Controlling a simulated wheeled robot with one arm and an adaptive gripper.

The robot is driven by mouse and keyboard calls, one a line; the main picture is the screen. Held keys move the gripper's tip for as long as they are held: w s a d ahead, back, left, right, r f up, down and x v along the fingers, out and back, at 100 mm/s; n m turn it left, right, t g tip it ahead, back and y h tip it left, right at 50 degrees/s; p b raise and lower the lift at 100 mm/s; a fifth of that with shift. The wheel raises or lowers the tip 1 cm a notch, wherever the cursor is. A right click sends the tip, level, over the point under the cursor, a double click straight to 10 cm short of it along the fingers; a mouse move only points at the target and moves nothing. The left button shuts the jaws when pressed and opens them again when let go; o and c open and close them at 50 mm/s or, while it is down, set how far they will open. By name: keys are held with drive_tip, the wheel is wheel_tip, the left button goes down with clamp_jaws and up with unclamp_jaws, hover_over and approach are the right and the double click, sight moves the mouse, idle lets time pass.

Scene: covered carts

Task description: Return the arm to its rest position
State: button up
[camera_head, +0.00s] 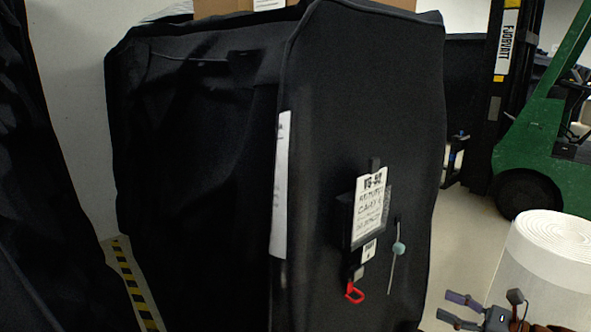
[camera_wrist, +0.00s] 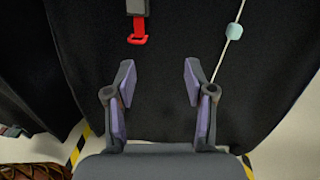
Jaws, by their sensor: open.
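My gripper (camera_wrist: 157,80) is open and empty, its two purple-lined fingers apart in the wrist view. It also shows in the head view (camera_head: 455,309) at the bottom right, in front of and below the cart's label side. A cart under a black cover (camera_head: 365,110) fills the middle of the head view. On its side hang a white paper label (camera_head: 370,207), a red hook-like tag (camera_head: 354,292) and a cord with a pale blue bead (camera_head: 398,248). In the wrist view the red tag (camera_wrist: 138,38) and the bead (camera_wrist: 234,31) are beyond the fingertips.
A white roll (camera_head: 550,262) stands at the lower right, close to my arm. A green forklift (camera_head: 535,135) is behind it. Another dark cover (camera_head: 40,160) is at the left edge. Yellow-black floor tape (camera_head: 133,285) runs between. Cardboard boxes (camera_head: 225,8) sit on the cart.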

drive_tip(key=s+a+r+n+g, duration=0.1)
drive_tip(key=s+a+n+g, duration=0.35)
drive_tip(key=a, duration=0.35)
drive_tip(key=s+a+r+n+g+h, duration=0.1)
drive_tip(key=s+a+n+g, duration=0.2)
drive_tip(key=a+n, duration=0.3)
drive_tip(key=s+a+n+g, duration=0.4)
drive_tip(key=a, duration=0.5)
drive_tip(key=s+f+n+g+h, duration=0.2)
drive_tip(key=s+n+g+h, duration=0.2)
drive_tip(key=s+n+h, duration=0.85)
drive_tip(key=s+d+m, duration=0.2)
drive_tip(key=s+d, duration=0.4)
drive_tip(key=s, duration=0.2)
wheel_tip(320, 180, up, 26)
drive_tip(key=t+p, duration=0.2)
drive_tip(key=p, duration=2.3)
drive_tip(key=shift+a+r, duration=0.2)
drive_tip(key=shift+r, duration=0.05)
drive_tip(key=shift+y, duration=0.25)
